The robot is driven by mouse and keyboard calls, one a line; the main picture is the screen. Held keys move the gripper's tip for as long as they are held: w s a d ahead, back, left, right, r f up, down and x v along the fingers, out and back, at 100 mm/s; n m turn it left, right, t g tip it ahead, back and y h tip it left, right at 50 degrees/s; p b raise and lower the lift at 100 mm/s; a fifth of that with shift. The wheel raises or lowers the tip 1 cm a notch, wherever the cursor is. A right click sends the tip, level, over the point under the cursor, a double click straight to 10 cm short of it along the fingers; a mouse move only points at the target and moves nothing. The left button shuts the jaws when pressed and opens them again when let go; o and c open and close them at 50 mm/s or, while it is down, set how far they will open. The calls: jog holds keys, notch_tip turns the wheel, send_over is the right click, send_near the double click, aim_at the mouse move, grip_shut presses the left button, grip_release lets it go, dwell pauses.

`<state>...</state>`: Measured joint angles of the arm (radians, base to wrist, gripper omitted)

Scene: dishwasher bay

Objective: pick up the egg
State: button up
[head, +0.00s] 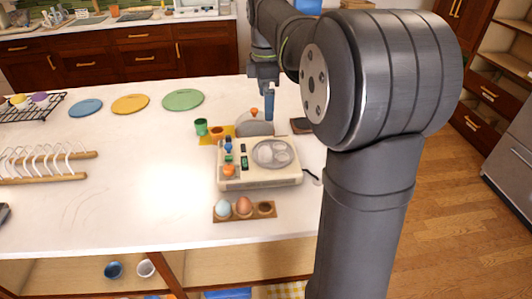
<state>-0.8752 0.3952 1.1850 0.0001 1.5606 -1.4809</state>
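A brown egg (243,205) sits in the middle hollow of a small wooden holder (254,216) near the front edge of the white counter. A pale bluish egg (222,208) sits in the left hollow of the same holder. The right hollow looks empty. My gripper (269,112) points down behind the cream appliance, at or above a grey dome-shaped thing (254,126), well behind the eggs. It is seen edge-on and small, so I cannot tell whether it is open or shut. It is apart from both eggs.
A cream appliance (230,181) with round trays stands just behind the egg holder. A green cup (201,127) is behind it. Blue, orange and green plates (183,100) lie at the back. A wooden dish rack (40,178) stands left. The counter left of the holder is clear.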

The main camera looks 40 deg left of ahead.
jog(key=shift+r, duration=0.7)
jog(key=c, duration=0.8)
jog(key=m, duration=1.4)
send_near(266, 150)
jog(key=f, duration=1.1)
jog(key=shift+w+a, duration=0.35)
